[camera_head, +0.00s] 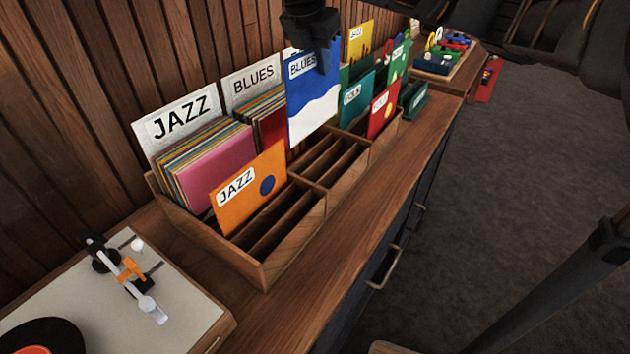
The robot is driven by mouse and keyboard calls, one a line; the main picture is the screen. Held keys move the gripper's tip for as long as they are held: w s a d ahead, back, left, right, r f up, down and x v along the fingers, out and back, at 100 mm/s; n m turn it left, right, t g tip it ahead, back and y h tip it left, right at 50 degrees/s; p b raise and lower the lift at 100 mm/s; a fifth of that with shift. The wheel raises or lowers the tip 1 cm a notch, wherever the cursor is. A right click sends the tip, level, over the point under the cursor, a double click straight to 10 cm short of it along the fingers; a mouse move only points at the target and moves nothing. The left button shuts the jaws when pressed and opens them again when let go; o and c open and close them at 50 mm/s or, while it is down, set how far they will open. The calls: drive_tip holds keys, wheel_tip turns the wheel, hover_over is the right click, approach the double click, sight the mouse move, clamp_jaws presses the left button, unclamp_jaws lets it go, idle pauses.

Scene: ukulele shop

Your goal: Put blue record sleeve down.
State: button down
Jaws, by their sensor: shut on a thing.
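The blue record sleeve (314,98) has a white wave along its lower part and a "BLUES" label at its top left. My gripper (325,68) is at its top edge, shut on it, and the fingertips partly cover the sleeve's top. The sleeve hangs upright in front of the "BLUES" divider (252,82). Its lower edge appears above or at the slots of the wooden record rack (296,231); I cannot tell whether it touches them.
An orange "JAZZ" sleeve (249,190) stands in the front left slots, before the "JAZZ" divider (181,120). Teal (355,100) and red (382,108) sleeves stand farther right. A turntable (150,325) is at lower left. Empty slots lie in front of the blue sleeve.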

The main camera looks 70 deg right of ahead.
sight(307, 73)
wheel_tip(307, 73, down, 12)
drive_tip(key=shift+f+b, duration=0.15)
drive_tip(key=shift+b, duration=0.3)
drive_tip(key=shift+f, duration=0.6)
drive_tip(key=c, duration=1.2)
unclamp_jaws()
drive_tip(key=shift+r, duration=0.1)
drive_tip(key=shift+r, duration=0.25)
drive_tip(key=v, duration=1.2)
drive_tip(key=shift+r+p, duration=0.3)
drive_tip(key=shift+p, duration=0.05)
